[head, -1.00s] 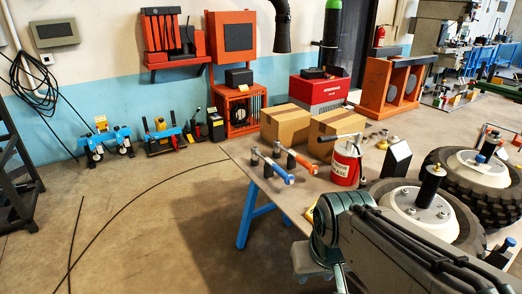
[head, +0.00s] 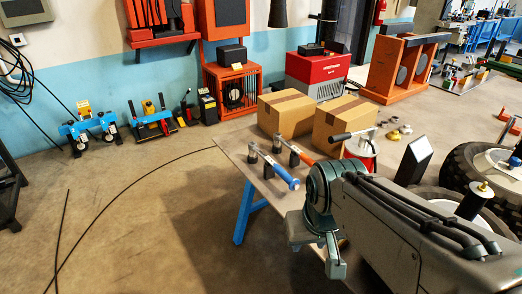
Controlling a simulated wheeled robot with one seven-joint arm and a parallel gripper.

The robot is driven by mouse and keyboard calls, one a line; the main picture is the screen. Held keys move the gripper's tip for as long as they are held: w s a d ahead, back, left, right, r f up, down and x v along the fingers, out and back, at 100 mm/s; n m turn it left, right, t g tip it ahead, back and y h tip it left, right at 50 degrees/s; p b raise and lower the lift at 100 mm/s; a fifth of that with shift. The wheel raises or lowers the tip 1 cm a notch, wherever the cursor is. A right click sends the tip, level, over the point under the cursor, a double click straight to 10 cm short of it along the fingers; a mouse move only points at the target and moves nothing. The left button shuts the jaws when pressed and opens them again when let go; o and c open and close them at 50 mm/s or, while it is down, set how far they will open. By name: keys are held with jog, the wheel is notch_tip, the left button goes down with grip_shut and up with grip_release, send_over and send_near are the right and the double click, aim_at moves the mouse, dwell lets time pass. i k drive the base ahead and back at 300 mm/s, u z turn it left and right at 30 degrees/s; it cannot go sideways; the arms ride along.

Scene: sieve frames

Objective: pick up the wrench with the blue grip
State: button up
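The wrench with the blue grip (head: 279,172) lies near the left edge of the workbench (head: 229,150). Its metal end is at a small dark block at the upper left, and its blue grip points to the lower right.
Two cardboard boxes (head: 286,116) stand behind the tools. A red canister (head: 361,149) stands right of them, partly behind my arm. Large tyres (head: 478,180) are at the right.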

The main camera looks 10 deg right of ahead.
aim_at(294, 184)
jog(key=u, duration=0.5)
jog(key=i, duration=0.85)
jog(key=u, duration=0.2)
